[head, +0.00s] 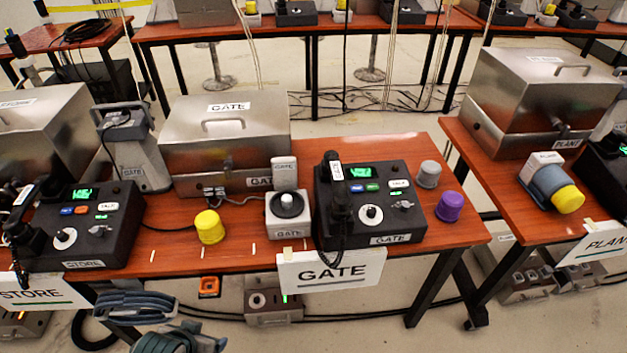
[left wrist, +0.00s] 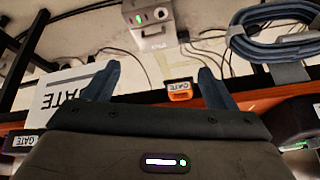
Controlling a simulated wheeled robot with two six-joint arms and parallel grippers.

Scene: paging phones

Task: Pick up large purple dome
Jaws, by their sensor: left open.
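The large purple dome (head: 450,207) stands upright on the red-brown GATE table (head: 440,240). It is right of the GATE phone console (head: 385,220), near the table's right end. A grey dome (head: 428,174) stands just behind it, to the left. My left gripper (left wrist: 158,86) is open and empty in the left wrist view, its two blue-grey fingers wide apart over floor and table edge. The purple dome does not show there. In the head view I cannot tell the left gripper clearly from blue-grey shapes at the bottom. My right gripper is not in view.
A yellow dome (head: 210,227) and a small GATE device (head: 287,212) stand left of the console. A metal box (head: 225,140) is behind them. The GATE sign (head: 332,272) hangs at the table's front. A blue coil (left wrist: 275,45) lies beside the right finger.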

